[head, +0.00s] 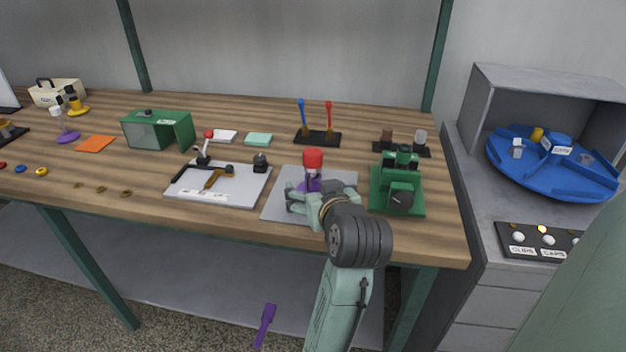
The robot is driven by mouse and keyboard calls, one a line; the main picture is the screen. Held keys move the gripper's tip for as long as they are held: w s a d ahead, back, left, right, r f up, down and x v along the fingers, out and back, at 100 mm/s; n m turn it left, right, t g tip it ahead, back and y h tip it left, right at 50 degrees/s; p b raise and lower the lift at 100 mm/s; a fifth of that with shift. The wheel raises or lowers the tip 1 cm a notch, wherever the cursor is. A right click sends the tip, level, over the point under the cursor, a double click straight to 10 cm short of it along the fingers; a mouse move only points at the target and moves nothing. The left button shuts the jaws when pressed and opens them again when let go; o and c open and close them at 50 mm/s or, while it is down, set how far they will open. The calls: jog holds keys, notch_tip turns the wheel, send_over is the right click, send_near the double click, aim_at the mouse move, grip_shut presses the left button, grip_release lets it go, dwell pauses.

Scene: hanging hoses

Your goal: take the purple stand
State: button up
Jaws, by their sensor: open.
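A purple stand (68,137) with a round base and a whitish upper part stands at the far left of the table, well away from my gripper. Another purple piece (309,186) shows low on the grey mat, under an upright item with a red top (313,160). I cannot tell whether the two are one object. My gripper (299,198) is open over the grey mat (338,179), close in front of this purple piece. The fingers partly hide its lower part, and I cannot tell whether they touch it.
A green machine (398,190) stands close to the right of my gripper. A black rack (318,138) with blue and red rods stands behind. A purple tool (265,325) lies below the table.

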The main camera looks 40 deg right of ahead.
aim_at(315, 185)
jog(key=p+x, duration=0.1)
jog(key=x, duration=0.4)
jog(key=shift+d, duration=0.1)
jog(key=shift+c, duration=0.3)
jog(key=c, duration=1.7)
